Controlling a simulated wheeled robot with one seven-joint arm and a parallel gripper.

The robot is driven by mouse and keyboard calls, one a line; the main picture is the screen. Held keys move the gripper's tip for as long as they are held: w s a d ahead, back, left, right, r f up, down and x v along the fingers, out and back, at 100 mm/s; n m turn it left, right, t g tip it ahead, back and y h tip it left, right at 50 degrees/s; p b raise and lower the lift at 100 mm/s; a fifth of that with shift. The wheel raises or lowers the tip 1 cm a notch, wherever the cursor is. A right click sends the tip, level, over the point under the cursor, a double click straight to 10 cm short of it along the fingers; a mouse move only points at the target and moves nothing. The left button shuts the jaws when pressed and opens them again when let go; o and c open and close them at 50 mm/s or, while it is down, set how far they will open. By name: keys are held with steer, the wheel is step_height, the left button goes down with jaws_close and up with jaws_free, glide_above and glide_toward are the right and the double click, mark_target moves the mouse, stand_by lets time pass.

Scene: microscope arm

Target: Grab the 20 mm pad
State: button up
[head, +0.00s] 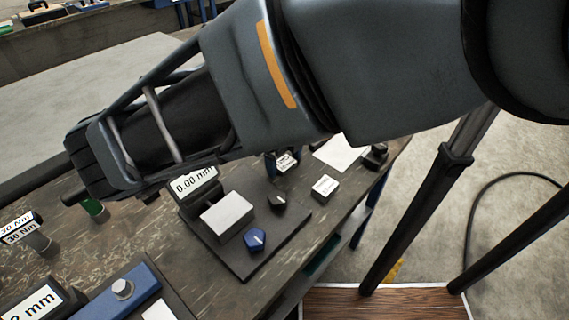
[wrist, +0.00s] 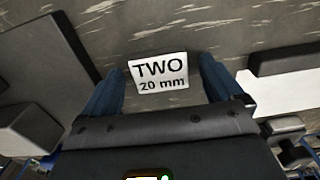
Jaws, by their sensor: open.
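The 20 mm pad (wrist: 158,72) shows in the wrist view as a white face marked "TWO 20 mm".
A device (head: 191,193) reading "0.00 mm" stands on a dark plate with a white-topped block (head: 227,216), a blue knob (head: 255,239) and a black knob (head: 277,201). A small labelled block (head: 325,187) and a white sheet (head: 340,152) are to the right, near the bench edge.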

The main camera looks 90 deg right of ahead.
steer(key=c, duration=1.5)
